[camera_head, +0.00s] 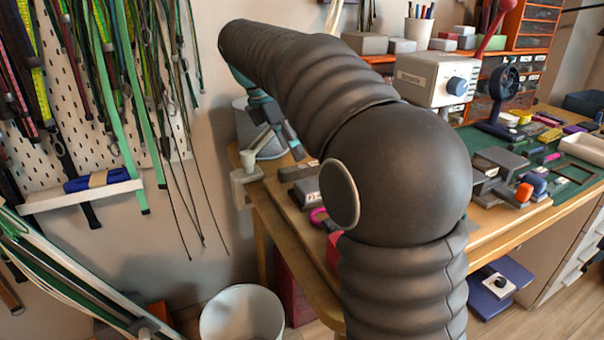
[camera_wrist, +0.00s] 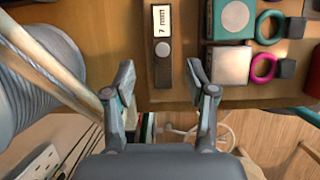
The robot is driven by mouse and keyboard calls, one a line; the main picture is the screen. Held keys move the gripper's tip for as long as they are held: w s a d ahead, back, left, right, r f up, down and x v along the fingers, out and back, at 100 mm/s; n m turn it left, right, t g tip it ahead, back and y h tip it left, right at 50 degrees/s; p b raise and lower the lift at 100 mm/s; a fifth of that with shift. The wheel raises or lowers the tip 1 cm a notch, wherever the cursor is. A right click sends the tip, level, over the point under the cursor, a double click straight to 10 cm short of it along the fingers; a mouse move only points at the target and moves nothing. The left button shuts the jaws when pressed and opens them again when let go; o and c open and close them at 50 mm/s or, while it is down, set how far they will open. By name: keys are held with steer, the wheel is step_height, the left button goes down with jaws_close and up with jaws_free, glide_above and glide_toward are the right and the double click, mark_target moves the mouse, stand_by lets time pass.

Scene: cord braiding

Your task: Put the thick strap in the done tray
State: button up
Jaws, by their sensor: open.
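I cannot pick out the thick strap for certain. Many straps hang on the pegboard at the left of the head view, among them a wide green strap (camera_head: 118,115). A shallow pale tray (camera_head: 583,149) lies at the right end of the bench; I cannot tell if it is the done tray. My gripper (camera_wrist: 160,75) is open and empty in the wrist view, its fingers apart near the bench edge. In the head view my gripper (camera_head: 278,125) shows partly beyond my arm, beside a grey spool.
The grey spool (camera_wrist: 35,65) is at the left. Rings and blocks lie right. A white bin (camera_head: 242,315) stands on the floor. My arm hides the bench's middle.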

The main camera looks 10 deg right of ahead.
steer(key=shift+b+x, duration=0.55)
steer(key=shift+x, duration=2.15)
steer(key=shift+s, duration=0.15)
jaws_close()
